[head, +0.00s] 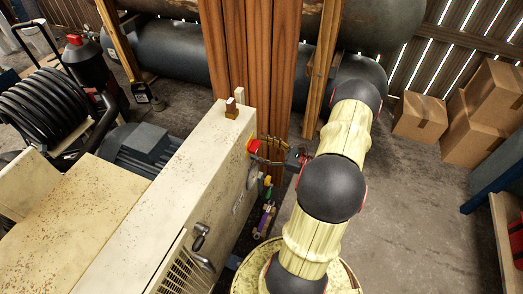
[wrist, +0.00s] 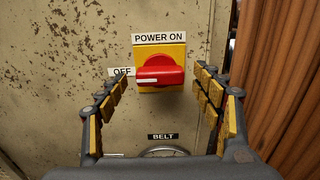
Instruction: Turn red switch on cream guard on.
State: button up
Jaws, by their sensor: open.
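The red switch (wrist: 160,76) sits on a yellow plate (wrist: 159,49) on the cream guard (wrist: 50,60), straight ahead in the wrist view. Its handle lies level, with its white mark on the left toward the "OFF" label (wrist: 122,72). A "POWER ON" label (wrist: 159,38) is above it. My gripper (wrist: 161,85) is open, with one finger on each side of the switch and clear space between the fingers and the handle. In the head view, the red switch (head: 253,146) shows on the guard's right face, with my gripper (head: 267,160) close to it.
A "BELT" label (wrist: 162,136) and a round fitting (wrist: 165,151) are below the switch. Brown wooden posts (wrist: 278,80) stand close on the right. Cardboard boxes (head: 420,116) are at the back right. The grey floor (head: 410,210) right of my arm is largely clear.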

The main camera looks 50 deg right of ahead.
jog(key=shift+c, duration=1.3)
jog(key=c, duration=0.9)
